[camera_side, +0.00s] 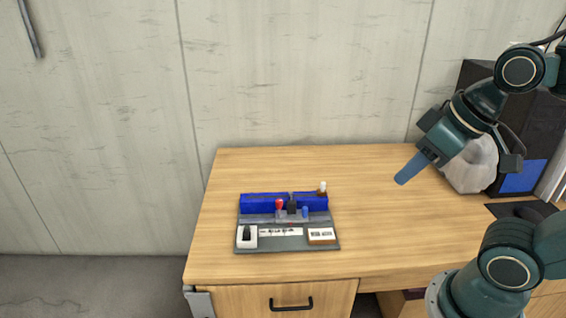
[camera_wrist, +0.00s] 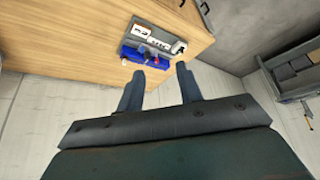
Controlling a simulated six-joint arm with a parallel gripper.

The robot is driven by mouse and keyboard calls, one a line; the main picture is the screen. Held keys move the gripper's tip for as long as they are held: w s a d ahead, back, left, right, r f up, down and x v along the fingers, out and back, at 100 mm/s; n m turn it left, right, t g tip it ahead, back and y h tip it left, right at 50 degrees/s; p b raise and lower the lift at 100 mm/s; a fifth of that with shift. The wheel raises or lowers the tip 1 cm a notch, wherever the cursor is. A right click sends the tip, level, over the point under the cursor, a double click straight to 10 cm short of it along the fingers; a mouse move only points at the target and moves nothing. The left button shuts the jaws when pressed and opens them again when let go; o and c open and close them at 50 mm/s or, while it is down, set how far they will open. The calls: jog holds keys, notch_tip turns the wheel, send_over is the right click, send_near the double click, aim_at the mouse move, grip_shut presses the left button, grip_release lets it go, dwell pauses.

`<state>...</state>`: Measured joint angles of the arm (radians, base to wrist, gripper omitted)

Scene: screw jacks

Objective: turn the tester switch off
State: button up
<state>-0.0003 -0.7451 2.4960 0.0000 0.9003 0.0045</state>
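The tester (camera_side: 290,246) is a dark grey panel with a blue block (camera_side: 262,204) along its back, lying on the wooden desk. A white plate with a black switch (camera_side: 247,233) is at its front left; the switch's position is too small to tell. A red knob (camera_side: 280,204), a black part and a blue knob stand in the middle. A white label plate (camera_side: 321,236) is at front right. My gripper (camera_side: 403,179) is above the desk, right of the tester and apart from it. In the wrist view my gripper (camera_wrist: 158,75) has its two fingers apart with nothing between them, and the tester (camera_wrist: 152,42) lies beyond them.
The wooden desk (camera_side: 390,230) is clear between the tester and my gripper. A white bag (camera_side: 472,165) and a black case (camera_side: 530,110) stand at the desk's right back. A pale wall (camera_side: 300,70) rises behind the desk.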

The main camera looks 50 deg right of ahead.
jog(key=w, duration=0.1)
jog(key=m+g, duration=0.6)
jog(key=m, duration=0.6)
send_over(246, 230)
notch_tip(246, 230, down, 17)
jog(key=shift+f, duration=0.2)
jog(key=shift+f, duration=0.15)
notch_tip(246, 230, down, 13)
jog(key=shift+f, duration=0.2)
